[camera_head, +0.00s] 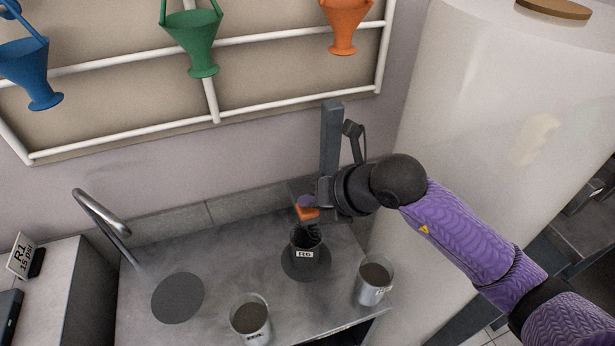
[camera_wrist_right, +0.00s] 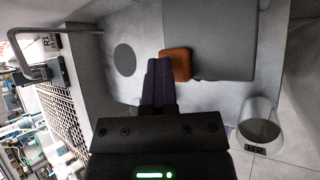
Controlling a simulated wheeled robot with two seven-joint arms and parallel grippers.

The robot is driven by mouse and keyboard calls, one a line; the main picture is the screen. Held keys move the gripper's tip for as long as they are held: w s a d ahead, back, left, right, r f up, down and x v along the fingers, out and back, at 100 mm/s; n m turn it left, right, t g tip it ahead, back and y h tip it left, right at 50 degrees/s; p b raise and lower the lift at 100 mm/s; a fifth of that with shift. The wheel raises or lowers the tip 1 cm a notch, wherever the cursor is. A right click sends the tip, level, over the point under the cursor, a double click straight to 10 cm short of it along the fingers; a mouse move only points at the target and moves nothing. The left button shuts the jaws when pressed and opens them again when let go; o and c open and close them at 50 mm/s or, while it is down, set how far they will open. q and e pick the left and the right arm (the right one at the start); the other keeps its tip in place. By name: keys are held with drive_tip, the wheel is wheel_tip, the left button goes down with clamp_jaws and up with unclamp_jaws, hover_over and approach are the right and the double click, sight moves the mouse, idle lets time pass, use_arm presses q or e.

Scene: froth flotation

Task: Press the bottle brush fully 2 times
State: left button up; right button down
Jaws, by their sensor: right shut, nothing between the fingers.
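The likely bottle brush is a dark, coiled or bristly piece (camera_head: 314,232) under an orange block (camera_head: 308,213), directly above a dark cup (camera_head: 304,252) with a white label; its shape is partly hidden. My right gripper (camera_head: 304,201) is shut and empty, with its purple fingers just above and beside the orange block. In the right wrist view the closed fingers (camera_wrist_right: 160,84) lie right beside the orange block (camera_wrist_right: 177,64); I cannot tell if they touch it. My left gripper is not in view.
A grey upright post (camera_head: 331,140) stands behind my right gripper. Metal cups stand at the front (camera_head: 250,318) and right (camera_head: 375,282) of the grey counter (camera_head: 215,262). A dark disc (camera_head: 178,298) lies at left under a curved tap (camera_head: 100,212). A large white cylinder (camera_head: 490,120) stands right.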

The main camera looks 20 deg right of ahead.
drive_tip(key=shift+r+p, duration=2.25)
drive_tip(key=shift+r, duration=0.3)
wheel_tip(320, 180, up, 3)
drive_tip(key=shift+f+p, duration=0.2)
drive_tip(key=shift+p, duration=0.9)
drive_tip(key=shift+f, duration=0.4)
